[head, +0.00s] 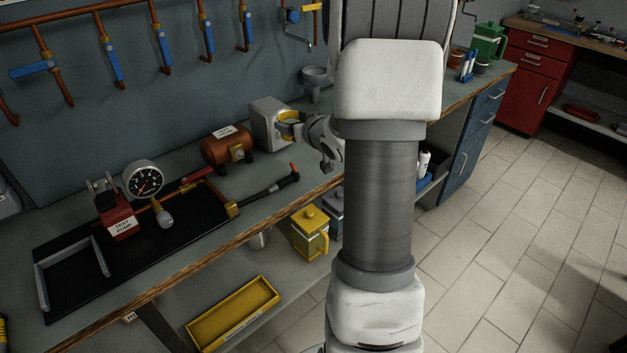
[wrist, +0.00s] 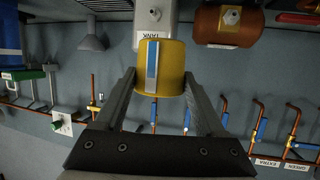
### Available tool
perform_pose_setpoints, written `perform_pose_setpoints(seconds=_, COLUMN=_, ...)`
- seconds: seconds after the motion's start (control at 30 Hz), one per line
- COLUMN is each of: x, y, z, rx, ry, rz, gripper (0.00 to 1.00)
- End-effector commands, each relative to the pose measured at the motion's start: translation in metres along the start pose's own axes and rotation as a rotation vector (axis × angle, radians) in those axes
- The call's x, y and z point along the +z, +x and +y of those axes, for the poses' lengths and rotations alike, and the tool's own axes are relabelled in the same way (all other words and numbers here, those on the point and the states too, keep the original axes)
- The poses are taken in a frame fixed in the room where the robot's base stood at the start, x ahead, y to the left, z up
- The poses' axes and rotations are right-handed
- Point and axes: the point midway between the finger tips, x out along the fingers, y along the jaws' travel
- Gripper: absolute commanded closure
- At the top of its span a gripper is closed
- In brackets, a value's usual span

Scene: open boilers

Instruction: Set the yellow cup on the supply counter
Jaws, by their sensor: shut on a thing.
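The yellow cup (head: 290,115) is in front of the grey tank at the back of the bench, in the head view. In the wrist view the cup (wrist: 173,58) fills the space between both fingers and shows a blue-grey vertical strip. My gripper (head: 297,128) is shut on the cup. The wrist view is upside down, so I cannot tell whether the cup touches the bench. A wood-topped counter (head: 577,38) above red drawers stands at the far right; no label shows that it is the supply counter.
The grey bench (head: 262,212) holds a grey tank (head: 266,127), a copper boiler (head: 228,148) and a red test pump (head: 118,222). A yellow lidded jug (head: 309,233) and yellow tray (head: 234,312) are lower down. The tiled floor (head: 500,220) at right is clear.

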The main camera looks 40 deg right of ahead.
Motion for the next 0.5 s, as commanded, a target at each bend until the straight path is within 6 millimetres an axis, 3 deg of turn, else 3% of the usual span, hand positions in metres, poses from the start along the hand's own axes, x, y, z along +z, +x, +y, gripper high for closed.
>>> perform_pose_setpoints(seconds=0.03, x=0.007, y=-0.006, z=0.026, rx=0.023, ry=0.007, rz=0.003, gripper=0.92)
perform_pose_setpoints(seconds=0.2, x=0.022, y=-0.032, z=0.088, rx=0.067, ry=0.025, rz=0.002, gripper=0.92)
perform_pose_setpoints(seconds=0.33, x=0.032, y=-0.052, z=0.123, rx=0.093, ry=0.036, rz=0.002, gripper=0.92)
perform_pose_setpoints(seconds=0.5, x=0.040, y=-0.068, z=0.147, rx=0.112, ry=0.043, rz=0.002, gripper=0.92)
